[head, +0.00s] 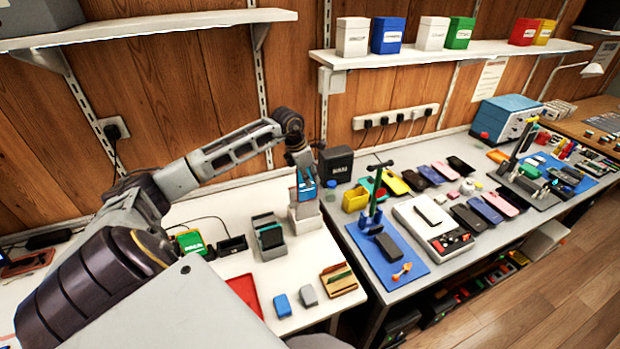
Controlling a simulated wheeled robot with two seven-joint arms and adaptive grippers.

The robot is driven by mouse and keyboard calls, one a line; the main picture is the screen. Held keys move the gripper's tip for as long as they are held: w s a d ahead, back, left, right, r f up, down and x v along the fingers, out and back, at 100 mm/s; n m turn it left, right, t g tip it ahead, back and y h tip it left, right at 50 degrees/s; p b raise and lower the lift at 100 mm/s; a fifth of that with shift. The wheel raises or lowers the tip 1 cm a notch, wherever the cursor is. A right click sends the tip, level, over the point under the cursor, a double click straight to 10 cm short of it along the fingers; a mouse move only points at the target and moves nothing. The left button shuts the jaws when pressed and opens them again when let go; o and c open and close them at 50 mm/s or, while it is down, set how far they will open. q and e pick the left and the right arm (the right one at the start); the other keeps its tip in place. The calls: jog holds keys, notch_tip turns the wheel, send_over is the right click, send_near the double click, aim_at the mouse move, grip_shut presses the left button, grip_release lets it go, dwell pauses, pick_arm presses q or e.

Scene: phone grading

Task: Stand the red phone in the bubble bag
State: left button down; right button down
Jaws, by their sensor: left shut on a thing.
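My left gripper (306,188) reaches in from the left and points down over the white table. It is shut on a small, flat blue thing (307,184), partly covered by the fingers. Right under it stands a whitish, upright, box-like holder (304,213), which may hold the bubble bag. I cannot tell whether the held thing touches it or is inside it. I cannot make out a red phone for certain. My right gripper is not in view.
Left of the holder are a grey stand with dark slots (268,238), a green box (190,242) and a red tray (245,293). A black box (335,165) stands behind. A blue mat (388,252) and several phones lie on the right bench.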

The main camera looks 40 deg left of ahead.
aim_at(312, 198)
pick_arm(q)
jog(key=shift+f+b, duration=0.5)
jog(key=shift+f, duration=0.05)
dwell(0.7)
jog(key=shift+f+b, duration=0.8)
jog(key=shift+f, duration=0.25)
jog(key=shift+f+b, duration=1)
jog(key=shift+f, duration=0.4)
dwell(0.4)
jog(key=shift+f+b, duration=0.5)
jog(key=shift+f, duration=0.15)
jog(key=c, duration=1.4)
grip_release()
jog(key=shift+c, duration=0.2)
